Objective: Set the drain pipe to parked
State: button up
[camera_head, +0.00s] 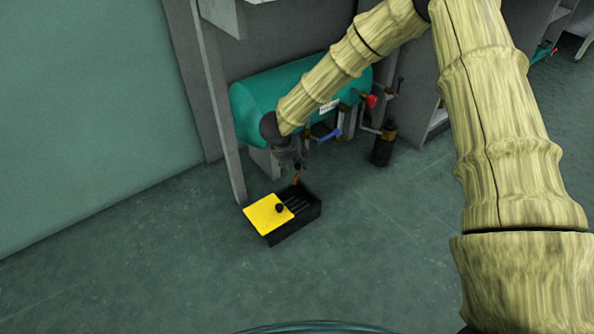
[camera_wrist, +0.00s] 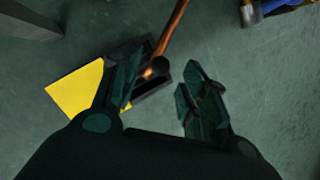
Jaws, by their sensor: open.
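The drain pipe, a thin copper-coloured pipe (camera_wrist: 176,35), comes down from the top of the wrist view over a black box. Its lower end lies between and beyond my gripper's fingers (camera_wrist: 161,76), beside a round black knob (camera_wrist: 160,68). Whether that knob is on the pipe I cannot tell. In the head view only a short copper piece (camera_head: 297,176) shows below my gripper (camera_head: 291,161); the rest is hidden. My gripper is open, its fingers apart on either side of the pipe's end. I cannot tell whether either finger touches it.
The black box (camera_head: 294,227) on the floor has a yellow plate (camera_head: 262,214) over its left part and a black knob (camera_head: 279,208). Behind stands a teal tank (camera_head: 262,92) with a red handle (camera_head: 371,101), a blue handle (camera_head: 331,135) and a grey post (camera_head: 220,110). Floor in front is clear.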

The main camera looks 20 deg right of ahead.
aim_at(297, 165)
jog(key=b+x, duration=0.1)
jog(key=x, duration=0.3)
jog(key=shift+d+f+b, duration=0.1)
jog(key=shift+f+b, duration=0.15)
jog(key=shift+b, duration=0.1)
grip_shut()
